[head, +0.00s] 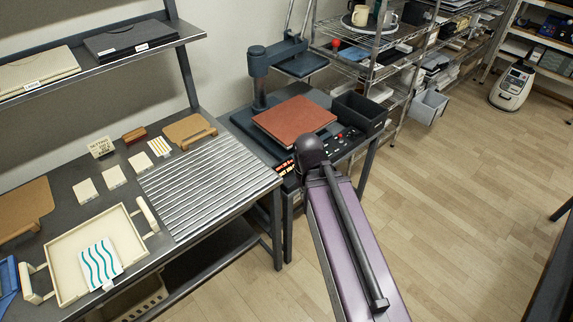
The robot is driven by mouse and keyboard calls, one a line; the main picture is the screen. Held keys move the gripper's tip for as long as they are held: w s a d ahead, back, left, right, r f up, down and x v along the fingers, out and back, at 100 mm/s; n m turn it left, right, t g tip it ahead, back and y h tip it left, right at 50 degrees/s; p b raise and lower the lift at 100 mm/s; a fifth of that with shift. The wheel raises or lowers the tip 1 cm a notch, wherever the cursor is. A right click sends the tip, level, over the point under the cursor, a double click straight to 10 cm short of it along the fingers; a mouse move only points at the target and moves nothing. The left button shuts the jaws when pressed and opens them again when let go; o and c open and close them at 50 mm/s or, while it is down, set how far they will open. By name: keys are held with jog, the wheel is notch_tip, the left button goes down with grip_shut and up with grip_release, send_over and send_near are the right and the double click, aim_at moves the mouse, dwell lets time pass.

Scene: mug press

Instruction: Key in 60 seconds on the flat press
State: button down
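The flat press (258,88) stands on a dark stand in the middle of the view. Its upper plate (302,66) is up and toward the back, apart from the red-brown pad (293,121) on the bed. A control panel (345,137) with small buttons, one red, runs along the front edge. A lit orange-red display (284,169) shows at its left end, too small to read. My purple arm link and its dark joint stand in front of the panel and cover part of it. My gripper is not visible.
A dark bin (359,113) sits at the press's right. A workbench (132,178) at left holds a slatted metal rack (207,185), a cream tray (97,252) with a wavy-striped sheet, and small blocks. Wire shelves (372,55) stand behind. The wooden floor (455,190) at right is clear.

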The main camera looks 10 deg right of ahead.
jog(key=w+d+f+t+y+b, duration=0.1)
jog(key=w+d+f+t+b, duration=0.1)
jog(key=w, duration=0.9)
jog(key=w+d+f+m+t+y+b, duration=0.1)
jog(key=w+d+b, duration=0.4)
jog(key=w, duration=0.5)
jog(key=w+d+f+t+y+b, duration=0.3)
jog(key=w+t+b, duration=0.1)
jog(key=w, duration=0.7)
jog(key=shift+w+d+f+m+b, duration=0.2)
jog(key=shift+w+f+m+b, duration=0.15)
jog(key=shift+b, duration=0.3)
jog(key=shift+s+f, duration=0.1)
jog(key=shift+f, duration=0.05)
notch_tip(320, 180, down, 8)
jog(key=b, duration=0.8)
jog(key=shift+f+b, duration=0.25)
jog(key=shift+b, duration=0.15)
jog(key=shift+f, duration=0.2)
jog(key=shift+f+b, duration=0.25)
jog(key=shift+b, duration=0.2)
